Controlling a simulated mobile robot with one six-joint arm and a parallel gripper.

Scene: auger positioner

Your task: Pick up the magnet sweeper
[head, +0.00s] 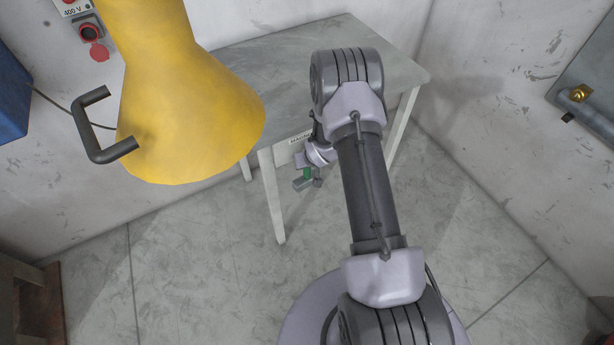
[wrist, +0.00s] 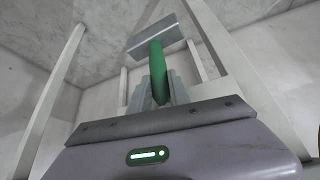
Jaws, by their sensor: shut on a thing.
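The magnet sweeper (wrist: 156,68) has a green handle and a flat grey metal bar at its far end in the wrist view. My gripper (wrist: 164,90) is shut around the green handle, with a grey finger on each side of it. The bar stands clear beyond the fingers. In the head view the magnet sweeper (head: 302,184) shows small, beside the table's front edge, with its green part partly hidden by my gripper (head: 313,177). It appears held off the floor, though the exact height cannot be told.
A grey-topped table (head: 260,68) with white legs stands against the wall, with a partly hidden label on its front edge. A large yellow cone-shaped body (head: 190,105) with a grey handle hangs at left. A metal panel (head: 592,85) is on the right wall. Open floor lies in front.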

